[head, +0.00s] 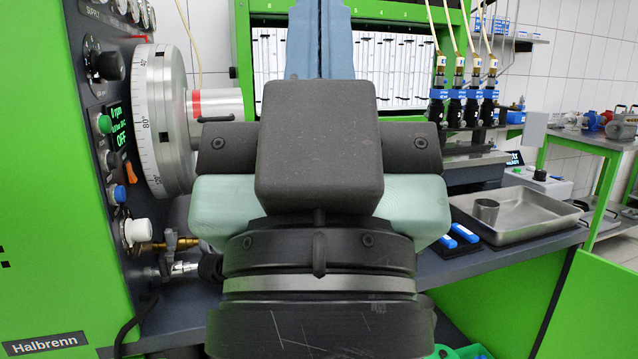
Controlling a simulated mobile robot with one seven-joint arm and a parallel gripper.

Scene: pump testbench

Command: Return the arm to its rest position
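My arm fills the middle of the head view, with a dark round section and a silver ring (318,285) at the bottom. Above it is a dark block (318,145) in front of a wide dark housing, with pale green pads (222,205) on both sides. No held object is visible. The arm hides the middle of the bench.
The green test bench cabinet (45,180) with a graduated wheel (160,120) stands close on the left. Injectors with blue collars (455,108) are at the upper right. A metal tray (520,215) with a cup (486,211) and blue items (465,233) lie on the right bench.

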